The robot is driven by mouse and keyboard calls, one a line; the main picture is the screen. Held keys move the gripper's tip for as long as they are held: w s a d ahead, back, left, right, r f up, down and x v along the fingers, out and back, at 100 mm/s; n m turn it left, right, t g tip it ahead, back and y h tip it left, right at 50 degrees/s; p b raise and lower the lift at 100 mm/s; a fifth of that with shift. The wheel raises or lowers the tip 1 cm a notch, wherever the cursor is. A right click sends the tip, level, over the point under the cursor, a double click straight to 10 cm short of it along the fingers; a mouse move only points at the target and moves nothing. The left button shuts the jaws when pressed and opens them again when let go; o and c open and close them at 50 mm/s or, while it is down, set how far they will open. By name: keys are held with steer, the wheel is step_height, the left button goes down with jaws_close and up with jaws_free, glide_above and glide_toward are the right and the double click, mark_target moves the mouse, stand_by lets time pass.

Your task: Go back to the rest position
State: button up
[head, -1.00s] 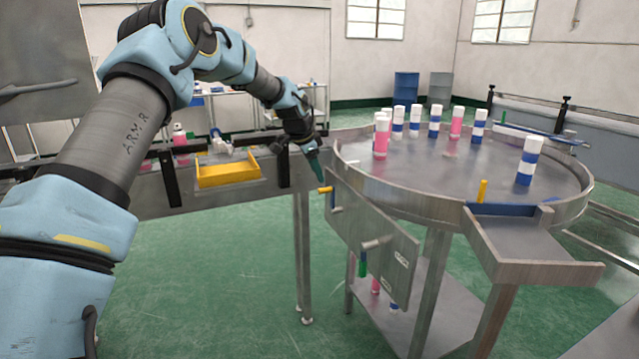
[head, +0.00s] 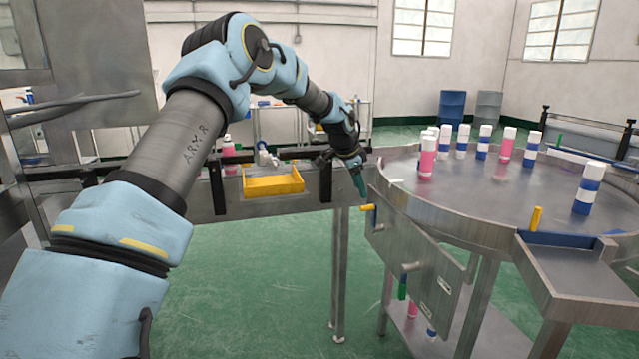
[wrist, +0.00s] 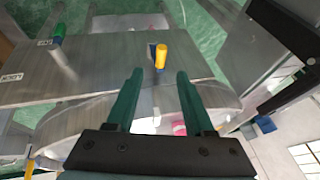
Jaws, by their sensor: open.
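My gripper (head: 360,182) is at the end of my raised arm, near the left rim of the round metal table (head: 470,214). In the wrist view its two green fingers (wrist: 160,98) are apart, with nothing held between them. Just beyond the fingertips is a yellow peg (wrist: 161,56) on the metal side panel. The yellow peg also shows in the head view (head: 367,207), just below my gripper. I cannot tell whether the fingers touch anything.
Pink and blue-white cans (head: 428,158) stand on the round table. A yellow bin (head: 273,185) sits on the conveyor to the left. A hinged panel (head: 412,250) with a green handle (head: 402,287) hangs at the table's side. The green floor in front is clear.

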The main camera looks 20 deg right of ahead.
steer(key=s+a+n+y, duration=0.1)
steer(key=s+a+n, duration=0.15)
steer(key=a, duration=0.75)
steer(key=s+a+r+n+y, duration=0.1)
steer(key=a+n, duration=0.3)
steer(key=a, duration=0.6)
steer(key=s+a+n+y, duration=0.1)
steer(key=s+a+n, duration=0.15)
steer(key=a, duration=0.85)
steer(key=s+a+f+n+y, duration=0.1)
steer(key=s+a+n, duration=0.9)
steer(key=s+a, duration=0.7)
steer(key=shift+a+f+g+y, duration=0.3)
steer(key=shift+a, duration=0.7)
steer(key=shift+d, duration=0.1)
